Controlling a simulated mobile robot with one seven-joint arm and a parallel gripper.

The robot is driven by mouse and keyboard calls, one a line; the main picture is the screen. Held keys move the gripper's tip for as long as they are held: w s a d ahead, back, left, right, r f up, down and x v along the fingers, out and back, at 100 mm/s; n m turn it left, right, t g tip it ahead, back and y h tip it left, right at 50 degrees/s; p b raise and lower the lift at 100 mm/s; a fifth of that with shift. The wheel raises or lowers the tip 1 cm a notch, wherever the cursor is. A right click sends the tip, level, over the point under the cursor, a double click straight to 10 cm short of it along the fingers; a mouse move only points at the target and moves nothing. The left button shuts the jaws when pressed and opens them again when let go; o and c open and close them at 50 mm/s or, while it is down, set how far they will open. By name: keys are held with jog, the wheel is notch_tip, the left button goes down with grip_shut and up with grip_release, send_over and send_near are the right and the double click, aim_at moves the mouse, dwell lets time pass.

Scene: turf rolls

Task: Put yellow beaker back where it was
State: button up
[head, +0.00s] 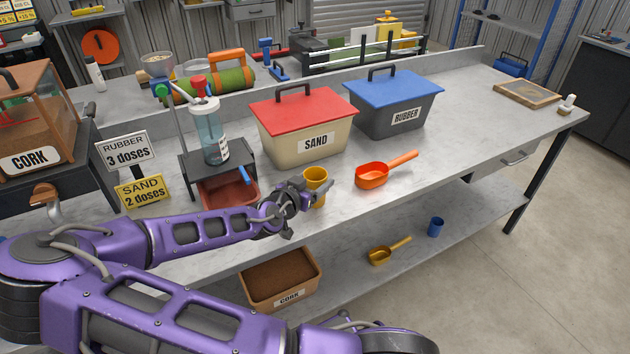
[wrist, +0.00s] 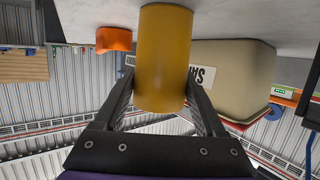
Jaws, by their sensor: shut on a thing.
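The yellow beaker (head: 316,178) is upright over the front part of the workbench (head: 440,150), in front of the sand bin. My gripper (head: 313,193) is shut on it, with a finger on each side. In the wrist view, which looks upside down, the yellow beaker (wrist: 163,60) fills the space between the fingers of my gripper (wrist: 162,100). I cannot tell whether its base touches the bench. A blue beaker (head: 436,226) stands on the lower shelf.
The sand bin (head: 300,140) with a red lid and the rubber bin (head: 395,112) with a blue lid stand behind. An orange scoop (head: 375,177) lies to the right. A dispenser stand (head: 240,160) is on the left. The bench's right part is mostly clear.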

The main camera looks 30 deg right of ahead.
jog(key=o, duration=1.4)
jog(key=shift+a+r, duration=0.1)
jog(key=shift+r, duration=0.05)
jog(key=p+v, duration=0.1)
jog(key=v, duration=1.1)
